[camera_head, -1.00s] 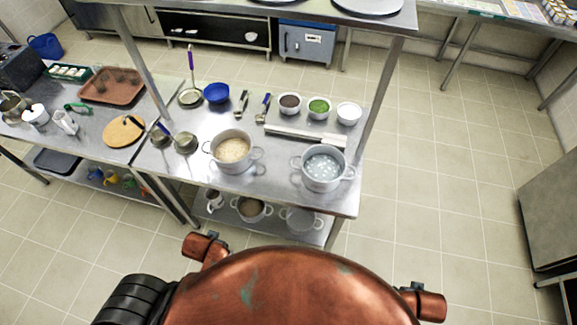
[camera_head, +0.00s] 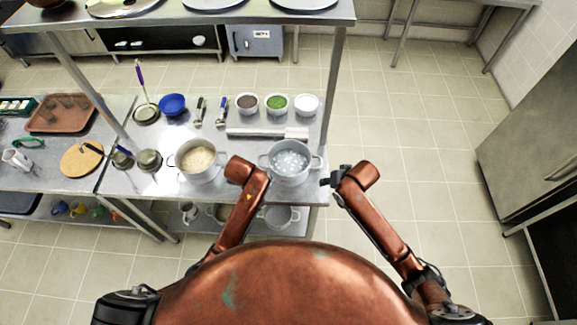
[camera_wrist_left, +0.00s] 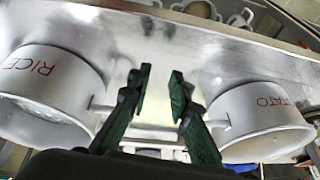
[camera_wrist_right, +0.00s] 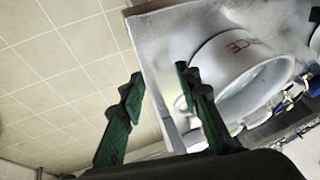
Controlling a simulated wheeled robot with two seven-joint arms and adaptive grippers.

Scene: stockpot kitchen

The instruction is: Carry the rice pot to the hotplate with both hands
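The rice pot (camera_head: 290,170) is a grey two-handled pot with pale contents, on the right front of the steel table. Its red RICE label shows in the left wrist view (camera_wrist_left: 45,85) and partly in the right wrist view (camera_wrist_right: 235,65). My left gripper (camera_wrist_left: 160,90) is open between the rice pot and the potato pot (camera_wrist_left: 262,115), its fingers near a handle of each. My right gripper (camera_wrist_right: 160,88) is open at the rice pot's right side; one finger overlaps its handle in view. Neither gripper visibly holds anything. I cannot make out the hotplate with certainty.
The potato pot (camera_head: 200,172) stands left of the rice pot. Behind are three small bowls (camera_head: 277,103) and a long metal bar (camera_head: 262,133). Table posts rise to an upper shelf (camera_head: 215,14). Open tiled floor (camera_head: 420,150) lies to the right; a steel cabinet (camera_head: 535,130) is farther right.

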